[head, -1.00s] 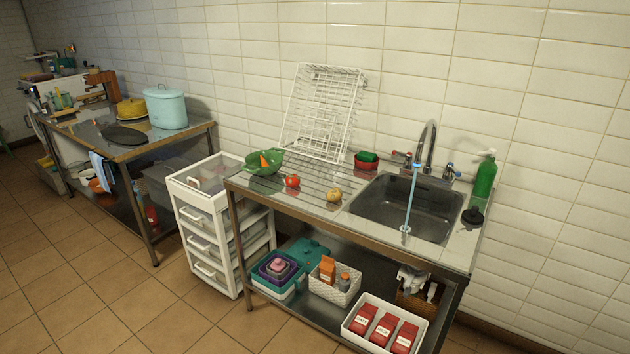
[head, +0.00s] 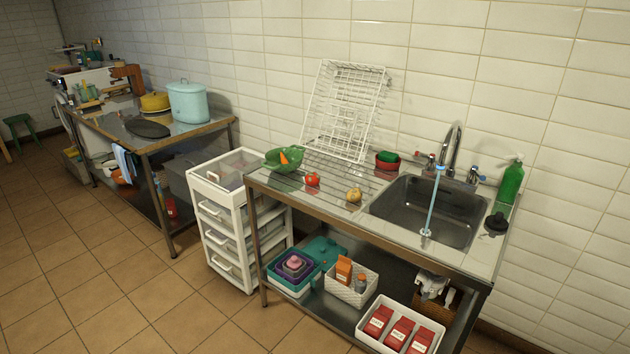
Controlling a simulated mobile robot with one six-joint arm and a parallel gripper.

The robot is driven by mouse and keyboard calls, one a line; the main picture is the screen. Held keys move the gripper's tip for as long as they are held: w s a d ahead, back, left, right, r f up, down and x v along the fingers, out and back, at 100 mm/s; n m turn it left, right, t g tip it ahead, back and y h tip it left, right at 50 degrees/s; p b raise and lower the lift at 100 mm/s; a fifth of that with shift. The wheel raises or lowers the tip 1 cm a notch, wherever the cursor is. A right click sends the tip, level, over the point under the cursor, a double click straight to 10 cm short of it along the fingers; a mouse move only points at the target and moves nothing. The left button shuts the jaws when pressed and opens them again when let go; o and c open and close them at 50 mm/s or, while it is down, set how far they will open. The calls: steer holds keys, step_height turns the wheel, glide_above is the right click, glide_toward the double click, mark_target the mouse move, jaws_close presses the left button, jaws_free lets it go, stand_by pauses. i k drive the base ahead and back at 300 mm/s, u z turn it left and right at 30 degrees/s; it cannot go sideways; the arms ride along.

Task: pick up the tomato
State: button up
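The tomato (head: 312,179) is small, round and red. It lies on the ribbed steel drainboard (head: 330,190) left of the sink. A green bowl (head: 284,160) with something orange in it is just left of and behind the tomato. A round tan item (head: 354,194), perhaps a potato or onion, lies to its right. Nothing covers the tomato in the head view. My gripper is not in view.
A white wire rack (head: 345,110) leans on the tiled wall. A white drawer unit (head: 228,232) stands left of the sink table. A second table (head: 165,138) carries pots. The tiled floor in front is clear.

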mark_target(312, 179)
steer(key=u, duration=0.05)
steer(key=i, duration=1)
steer(key=z, duration=1.55)
steer(key=k, duration=0.1)
steer(key=u, duration=2.8)
steer(key=k, duration=0.15)
steer(key=u, duration=1.75)
steer(key=i, duration=0.1)
steer(key=u, duration=0.25)
